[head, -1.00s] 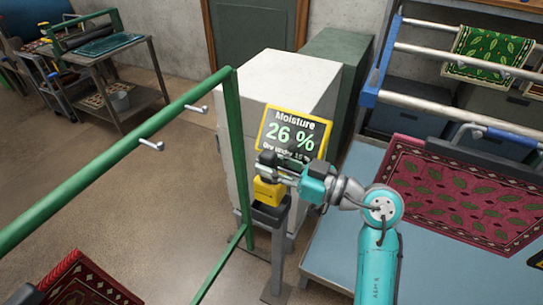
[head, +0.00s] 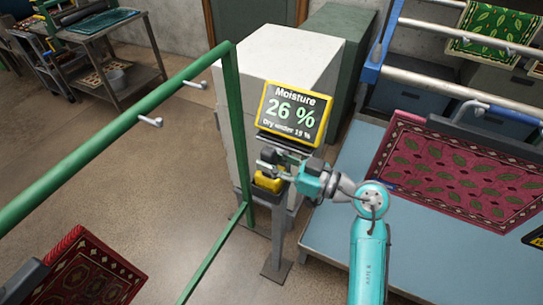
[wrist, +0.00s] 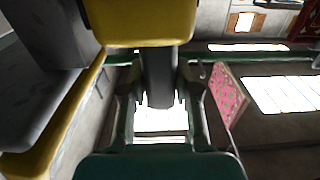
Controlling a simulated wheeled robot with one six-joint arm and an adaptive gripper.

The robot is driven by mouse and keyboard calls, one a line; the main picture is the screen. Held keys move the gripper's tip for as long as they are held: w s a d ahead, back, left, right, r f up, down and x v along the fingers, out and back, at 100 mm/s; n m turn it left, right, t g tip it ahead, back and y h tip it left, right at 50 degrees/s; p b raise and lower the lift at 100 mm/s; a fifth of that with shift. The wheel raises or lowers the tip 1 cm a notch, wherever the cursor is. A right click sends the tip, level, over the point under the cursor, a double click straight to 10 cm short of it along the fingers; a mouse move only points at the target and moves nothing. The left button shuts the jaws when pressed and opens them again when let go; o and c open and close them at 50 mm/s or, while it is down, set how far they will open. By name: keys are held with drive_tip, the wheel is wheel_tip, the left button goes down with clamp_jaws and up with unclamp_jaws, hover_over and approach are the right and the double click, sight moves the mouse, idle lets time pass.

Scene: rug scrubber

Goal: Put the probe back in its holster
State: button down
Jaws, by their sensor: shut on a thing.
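The yellow probe (head: 268,183) hangs under my gripper (head: 277,163) in the head view. My gripper is shut on the probe's dark handle (wrist: 158,78), which stands between the fingers in the wrist view. The probe's yellow body fills the top of that view. The dark holster (head: 264,197) is on a grey post directly below the probe. The yellow body's lower end meets or sinks into the holster's mouth; how deep is hidden. The moisture screen (head: 291,112) stands just behind and reads 26 %.
A green rail frame (head: 240,140) stands close on the left, with pegs. A pale cabinet (head: 285,50) is behind the screen. On the right a blue table (head: 345,225) bears a red rug (head: 455,175). Open floor lies left of the post.

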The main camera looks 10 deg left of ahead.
drive_tip(key=c, duration=0.8)
unclamp_jaws()
drive_tip(key=shift+o, duration=0.2)
drive_tip(key=shift+d+f, duration=0.1)
drive_tip(key=v, duration=1.1)
drive_tip(key=shift+s+d, duration=0.2)
drive_tip(key=shift+d, duration=0.15)
